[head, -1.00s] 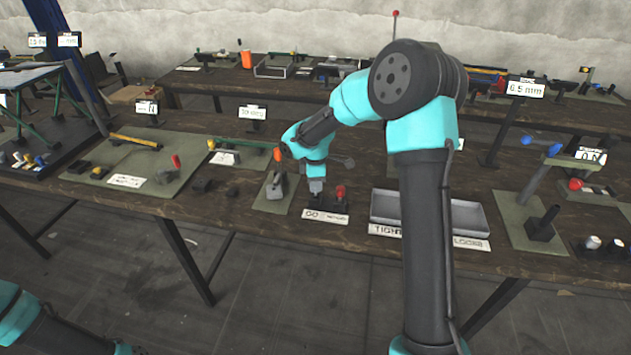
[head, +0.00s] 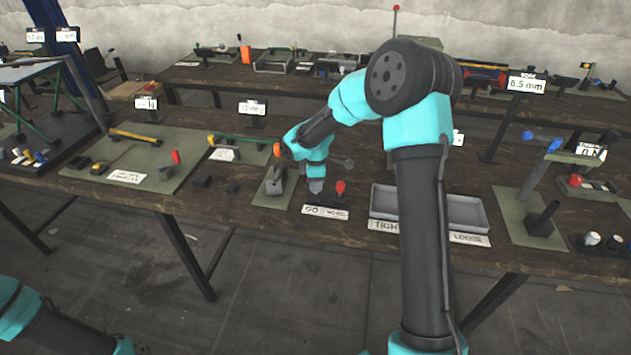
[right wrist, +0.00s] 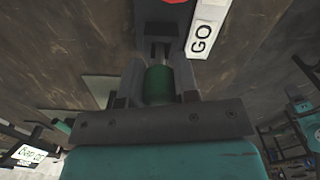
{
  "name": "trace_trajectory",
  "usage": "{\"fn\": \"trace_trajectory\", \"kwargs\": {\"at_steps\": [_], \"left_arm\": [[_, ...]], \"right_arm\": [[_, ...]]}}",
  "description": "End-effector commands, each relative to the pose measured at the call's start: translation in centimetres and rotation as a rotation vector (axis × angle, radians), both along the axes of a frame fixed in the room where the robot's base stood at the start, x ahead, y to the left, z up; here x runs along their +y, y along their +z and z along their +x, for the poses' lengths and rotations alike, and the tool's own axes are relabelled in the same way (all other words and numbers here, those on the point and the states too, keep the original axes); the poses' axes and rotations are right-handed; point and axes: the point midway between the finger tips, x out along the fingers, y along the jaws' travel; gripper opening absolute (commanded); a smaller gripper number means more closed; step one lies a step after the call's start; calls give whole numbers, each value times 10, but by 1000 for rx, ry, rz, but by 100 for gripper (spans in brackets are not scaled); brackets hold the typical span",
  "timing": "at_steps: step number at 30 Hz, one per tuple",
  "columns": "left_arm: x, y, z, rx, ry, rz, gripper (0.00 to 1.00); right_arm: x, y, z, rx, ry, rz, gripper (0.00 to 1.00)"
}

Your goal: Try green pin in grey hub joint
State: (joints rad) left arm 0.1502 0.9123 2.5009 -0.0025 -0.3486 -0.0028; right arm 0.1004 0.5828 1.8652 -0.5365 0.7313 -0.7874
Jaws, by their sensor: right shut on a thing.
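My right gripper (head: 316,188) is low over the wooden bench, just left of a red-topped piece. In the right wrist view the gripper (right wrist: 160,55) is shut on the green pin (right wrist: 159,83), a short green cylinder between the grey fingers. In the head view the pin is too small or hidden to make out. A grey piece (head: 276,187) that may be the grey hub joint stands on a green mat left of the gripper, apart from it. I cannot tell surely that it is the hub. My left gripper is out of view.
The red-topped piece (head: 340,188) stands behind the GO label (head: 325,212). A grey two-part tray (head: 467,203) lies to the right. A dark angled post (head: 543,217) stands on a mat further right.

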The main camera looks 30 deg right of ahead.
Motion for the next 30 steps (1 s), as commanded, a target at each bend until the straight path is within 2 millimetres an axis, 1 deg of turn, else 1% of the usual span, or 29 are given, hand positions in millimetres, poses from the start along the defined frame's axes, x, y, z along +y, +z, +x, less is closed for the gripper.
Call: {"fn": "trace_trajectory", "kwargs": {"at_steps": [15, 16, 25, 30], "left_arm": [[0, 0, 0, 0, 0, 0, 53], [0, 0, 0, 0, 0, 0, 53], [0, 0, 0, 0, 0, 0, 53], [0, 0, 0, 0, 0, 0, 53]], "right_arm": [[0, -11, 0, 1, 0, 0, 5], [0, -11, 0, 1, 0, 0, 29], [0, -10, 0, 0, 0, 1, 58], [0, -10, 0, 0, 0, 1, 58]]}}
